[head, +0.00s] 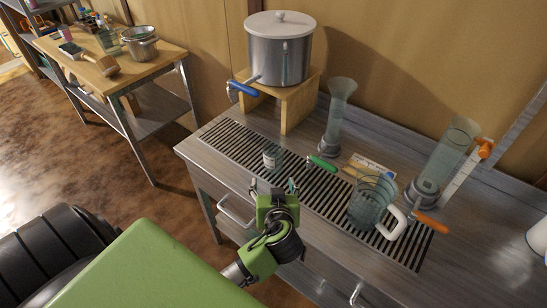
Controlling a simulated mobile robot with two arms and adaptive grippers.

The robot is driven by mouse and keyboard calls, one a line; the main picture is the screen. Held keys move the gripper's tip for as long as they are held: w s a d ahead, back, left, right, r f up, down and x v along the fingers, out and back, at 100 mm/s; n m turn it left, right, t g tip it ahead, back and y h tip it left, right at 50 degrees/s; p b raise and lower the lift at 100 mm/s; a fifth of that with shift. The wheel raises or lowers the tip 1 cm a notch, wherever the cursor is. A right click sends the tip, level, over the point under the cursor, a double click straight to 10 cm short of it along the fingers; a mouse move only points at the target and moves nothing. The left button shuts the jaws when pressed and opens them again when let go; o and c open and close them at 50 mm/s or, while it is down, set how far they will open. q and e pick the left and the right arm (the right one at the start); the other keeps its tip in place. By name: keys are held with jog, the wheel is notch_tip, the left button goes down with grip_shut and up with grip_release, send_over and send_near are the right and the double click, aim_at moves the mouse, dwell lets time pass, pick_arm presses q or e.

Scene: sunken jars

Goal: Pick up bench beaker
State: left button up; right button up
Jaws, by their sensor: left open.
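My left gripper (274,186) is open over the front part of the metal bench, with its fingers pointing away from me. A small clear glass vessel (272,158) with a pale label stands on the slatted grille just beyond the fingertips. I cannot tell whether they touch it. A larger clear glass vessel with a thick white handle (373,197) stands on the grille further right. I cannot tell which of these is the bench beaker. My right gripper is not in view.
Two tall glass cylinders (336,115) (446,155) stand behind the grille (225,139). A lidded pot (280,50) sits on a wooden stand (288,108) at the back left. Green-handled (321,163) and orange-handled (431,223) tools lie nearby. A wooden-topped table (150,62) stands far left.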

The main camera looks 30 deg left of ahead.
aim_at(274, 162)
pick_arm(q)
jog(key=shift+n+t+y, duration=0.3)
jog(key=shift+t, duration=0.1)
jog(key=x, duration=0.2)
jog(key=r+p+x, duration=0.1)
jog(key=x, duration=0.2)
jog(key=w+x, duration=0.1)
jog(key=x, duration=0.2)
jog(key=shift+w+d+r, duration=0.15)
jog(key=shift+r, duration=0.05)
jog(key=shift+w+a+f+p, duration=0.25)
jog(key=shift+w+a+p, duration=0.05)
jog(key=shift+w, duration=0.05)
jog(key=shift+w+a, duration=0.2)
jog(key=shift+w, duration=0.05)
jog(key=p+x, duration=0.1)
jog(key=x, duration=0.3)
jog(key=shift+d+f+p, duration=0.1)
jog(key=shift+f+p, duration=0.1)
jog(key=shift+p, duration=0.15)
jog(key=shift+w+f, duration=0.2)
jog(key=shift+c, duration=0.4)
jog(key=c, duration=1.2)
